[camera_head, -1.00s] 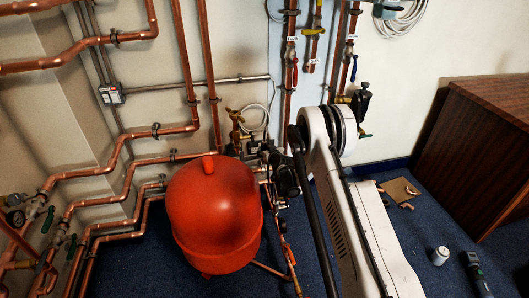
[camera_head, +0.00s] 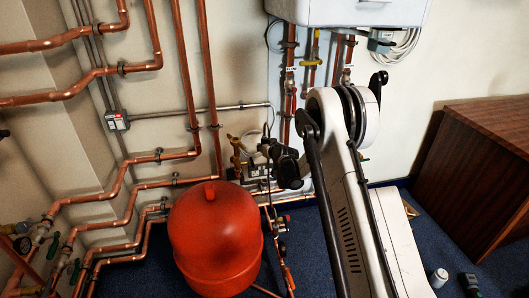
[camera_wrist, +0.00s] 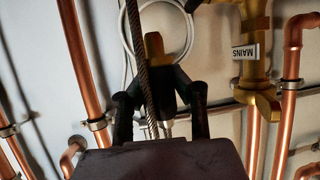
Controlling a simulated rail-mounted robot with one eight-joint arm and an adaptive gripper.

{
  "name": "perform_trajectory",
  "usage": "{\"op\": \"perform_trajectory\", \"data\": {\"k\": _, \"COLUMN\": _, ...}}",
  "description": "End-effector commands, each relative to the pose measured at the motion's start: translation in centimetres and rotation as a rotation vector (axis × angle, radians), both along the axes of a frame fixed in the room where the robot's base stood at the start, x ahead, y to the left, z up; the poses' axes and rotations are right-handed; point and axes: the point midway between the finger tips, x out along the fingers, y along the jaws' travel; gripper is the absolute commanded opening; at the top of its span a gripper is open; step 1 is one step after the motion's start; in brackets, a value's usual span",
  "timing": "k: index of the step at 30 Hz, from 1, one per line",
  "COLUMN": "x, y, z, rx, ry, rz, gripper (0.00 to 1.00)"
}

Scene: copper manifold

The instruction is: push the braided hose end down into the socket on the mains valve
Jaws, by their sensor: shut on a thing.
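My gripper (camera_wrist: 163,90) is shut in the wrist view, its black fingers closing in beside the dark braided hose (camera_wrist: 136,40). The hose runs up and out of the top of the picture. A short silvery piece shows between the fingers. In the head view, brass valve work (camera_head: 236,152) shows just left of my gripper (camera_head: 264,154). The socket and the hose end cannot be made out clearly.
A red tank (camera_head: 215,240) stands below and left of my gripper. Copper pipes (camera_wrist: 82,60) flank it in the wrist view. A white hose loop (camera_wrist: 146,22) hangs behind the fingers. A white wall unit (camera_head: 345,10) is above; a wooden cabinet (camera_head: 480,160) stands right.

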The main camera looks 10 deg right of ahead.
Motion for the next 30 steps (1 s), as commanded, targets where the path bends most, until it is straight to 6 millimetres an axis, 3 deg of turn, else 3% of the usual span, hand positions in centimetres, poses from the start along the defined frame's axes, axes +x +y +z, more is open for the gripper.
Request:
{"op": "perform_trajectory", "data": {"k": 17, "x": 0.0, "y": 0.0, "z": 0.8, "rx": 0.000, "ry": 0.000, "rz": 0.000, "gripper": 0.00}}
{"op": "perform_trajectory", "data": {"k": 30, "x": 0.0, "y": 0.0, "z": 3.0, "rx": 0.000, "ry": 0.000, "rz": 0.000, "gripper": 0.00}}
